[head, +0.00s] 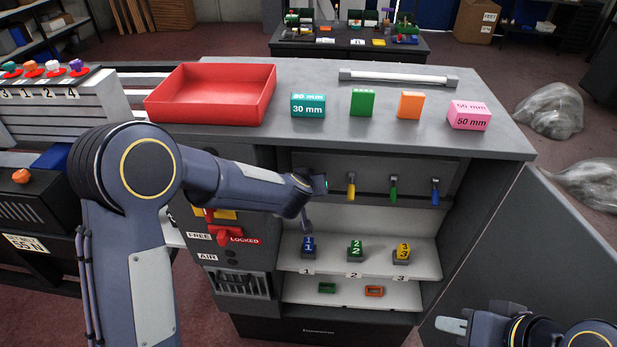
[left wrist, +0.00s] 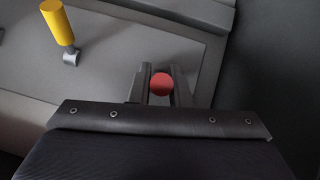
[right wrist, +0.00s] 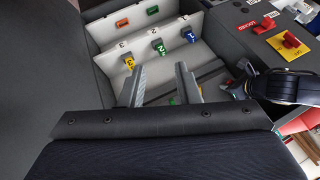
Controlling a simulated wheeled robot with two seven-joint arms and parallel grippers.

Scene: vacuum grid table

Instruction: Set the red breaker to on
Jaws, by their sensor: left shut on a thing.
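The red breaker (left wrist: 161,85) shows in the left wrist view as a round red handle end between the fingers of my left gripper (left wrist: 160,98), which is shut on it. In the head view my left wrist reaches into the cabinet's upper recess and hides the red breaker, so its on or off position cannot be told. To its right are the yellow breaker (head: 351,187), green breaker (head: 393,188) and blue breaker (head: 435,189). My right gripper (head: 452,325) is low at the right, away from the breakers. Its fingers stand apart and empty in the right wrist view (right wrist: 158,85).
Numbered blocks (head: 356,250) stand on a shelf below the breakers. A red lever (head: 222,232) by FREE and LOCKED labels is at the left. The cabinet top holds a red tray (head: 212,116) and several coloured blocks. An open grey door (head: 520,255) flanks the right.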

